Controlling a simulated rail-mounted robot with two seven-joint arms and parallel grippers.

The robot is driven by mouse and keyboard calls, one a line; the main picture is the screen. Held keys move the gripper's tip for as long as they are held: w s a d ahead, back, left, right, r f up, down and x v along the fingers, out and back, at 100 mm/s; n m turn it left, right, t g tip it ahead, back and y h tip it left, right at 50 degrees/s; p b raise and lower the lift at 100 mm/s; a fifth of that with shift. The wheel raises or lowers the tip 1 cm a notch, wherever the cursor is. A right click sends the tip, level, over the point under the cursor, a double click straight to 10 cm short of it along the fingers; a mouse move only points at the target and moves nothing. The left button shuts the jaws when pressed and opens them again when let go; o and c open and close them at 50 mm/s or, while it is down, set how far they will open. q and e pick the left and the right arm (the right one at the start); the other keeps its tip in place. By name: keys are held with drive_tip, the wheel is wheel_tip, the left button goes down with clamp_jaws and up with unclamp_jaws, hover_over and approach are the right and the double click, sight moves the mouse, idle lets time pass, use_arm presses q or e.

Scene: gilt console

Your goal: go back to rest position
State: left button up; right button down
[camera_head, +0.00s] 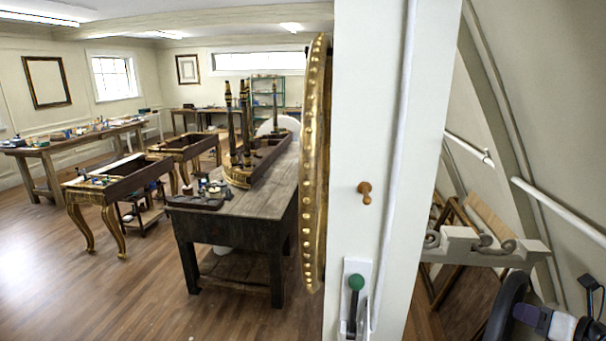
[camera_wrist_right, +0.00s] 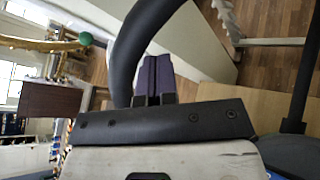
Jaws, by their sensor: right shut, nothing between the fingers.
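My right gripper (camera_head: 530,318) is at the lower right edge of the head view, to the right of the white post. Its purple fingers also show in the right wrist view (camera_wrist_right: 153,80), side by side with only a thin line between them. It is shut and holds nothing. A thick dark curved form (camera_head: 505,312) is close by the fingertips; it also arches past them in the wrist view (camera_wrist_right: 135,50). I cannot tell whether it touches them. My left gripper is not in view.
The white post (camera_head: 390,120) carries a wooden peg (camera_head: 364,190) and a green-knobbed lever (camera_head: 356,283). A gilt oval frame (camera_head: 315,170) hangs on its left side. A dark workbench (camera_head: 265,195) stands behind. A carved pale piece (camera_head: 470,245) and frames lean at right. Floor is open at left.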

wheel_tip(320, 180, up, 18)
drive_tip(key=s+a+m+t+h, duration=0.3)
drive_tip(key=m+t+h, duration=0.8)
drive_tip(key=m, duration=0.7)
drive_tip(key=s+a+f+m+g+y, duration=0.1)
drive_tip(key=s+a+f+m+g, duration=0.35)
drive_tip(key=f, duration=0.45)
drive_tip(key=s+a+f+m+g+y, duration=0.1)
drive_tip(key=s+a+f+m+g, duration=0.35)
drive_tip(key=f, duration=0.55)
drive_tip(key=s+a+f+m+g+y, duration=0.1)
drive_tip(key=s+a+f+m+g, duration=0.35)
drive_tip(key=f, duration=0.45)
drive_tip(key=s+a+f+m+g+y, duration=0.1)
drive_tip(key=s+a+f+g, duration=0.25)
drive_tip(key=s+f, duration=0.65)
drive_tip(key=s+a+f+g+y, duration=0.1)
drive_tip(key=s+a+f+g, duration=0.3)
drive_tip(key=s+f, duration=0.7)
drive_tip(key=w+p+v, duration=0.2)
drive_tip(key=p+v, duration=1.1)
drive_tip(key=v, duration=0.2)
drive_tip(key=shift+a+r+t, duration=0.2)
drive_tip(key=shift+a+t, duration=0.05)
drive_tip(key=shift+t, duration=0.05)
